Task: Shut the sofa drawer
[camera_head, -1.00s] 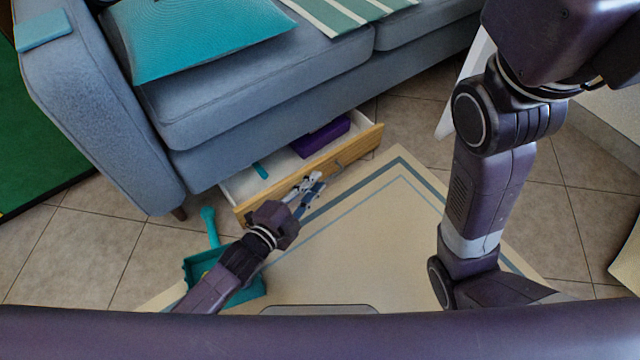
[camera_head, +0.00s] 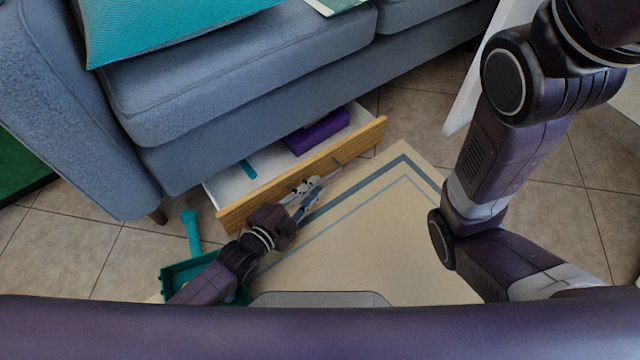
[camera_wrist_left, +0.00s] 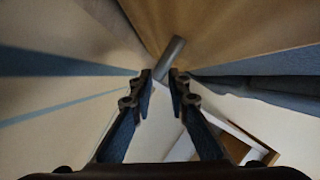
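The sofa drawer (camera_head: 300,178) stands pulled out from under the blue-grey sofa (camera_head: 240,85). It has a wooden front and a white inside. A purple box (camera_head: 318,132) and a small teal item (camera_head: 247,170) lie in it. My left gripper (camera_head: 320,184) is in front of the drawer front, near its grey handle (camera_head: 337,163). In the left wrist view the fingers (camera_wrist_left: 164,80) are apart. The handle (camera_wrist_left: 171,55) shows just beyond and between the fingertips; whether they touch it I cannot tell. My right arm is at the right, its gripper out of view.
A teal dustpan-like tray (camera_head: 180,272) with a handle lies on the tiles at lower left, partly behind my left arm. A beige rug (camera_head: 370,240) with blue stripes lies before the drawer. Bare tiles are at the right.

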